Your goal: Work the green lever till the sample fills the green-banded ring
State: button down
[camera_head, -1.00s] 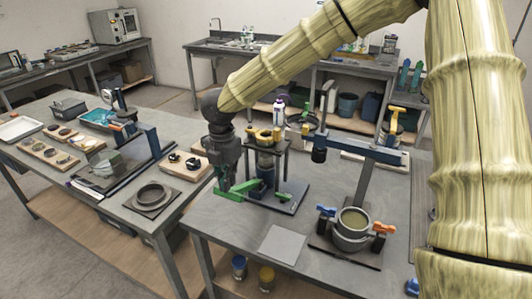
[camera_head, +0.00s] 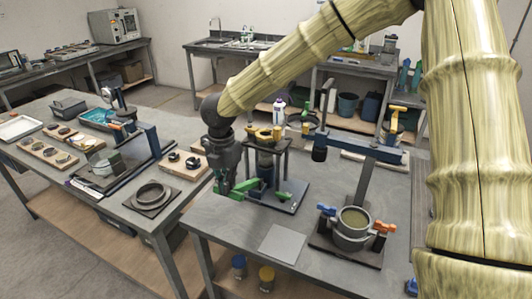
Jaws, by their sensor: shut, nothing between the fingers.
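The green lever (camera_head: 248,187) sticks out to the left from the base of a small jack-like stand (camera_head: 267,172) on the near table. My gripper (camera_head: 222,189) is shut and empty, pointing down at the lever's left end. I cannot tell whether it touches the lever. A yellow-topped ring holder (camera_head: 264,134) sits on top of the stand. The green-banded ring and the sample cannot be made out clearly there. A smaller green part (camera_head: 284,196) lies at the right of the stand's base.
To the right stands a round pot (camera_head: 353,229) with blue and orange clamps, beneath an overhanging arm (camera_head: 362,148). A flat grey plate (camera_head: 283,243) lies at the table's front. The left table (camera_head: 120,190) carries samples and trays.

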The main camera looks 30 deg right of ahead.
notch_tip(320, 180, down, 8)
jog(key=a+b, duration=0.1)
jog(key=b, duration=0.2)
jog(key=shift+s+f+b, duration=0.2)
jog(key=shift+s+b, duration=0.15)
jog(key=shift+s, duration=0.1)
dwell(0.7)
jog(key=r+p, duration=0.4)
jog(key=shift+w+d+r, duration=0.15)
jog(key=shift+d+r, duration=0.05)
jog(key=shift+r, duration=0.05)
jog(key=r+p, duration=0.3)
jog(key=d+r+p, duration=0.1)
jog(key=r+p, duration=0.1)
jog(key=shift+w+r, duration=0.2)
jog(key=shift+w, duration=0.2)
notch_tip(320, 180, up, 4)
jog(key=p, duration=0.3)
jog(key=shift+f, duration=0.15)
jog(key=shift+w+r+p, duration=0.1)
jog(key=shift+r+p, duration=0.25)
jog(key=shift+d, duration=0.1)
jog(key=shift+f, duration=0.1)
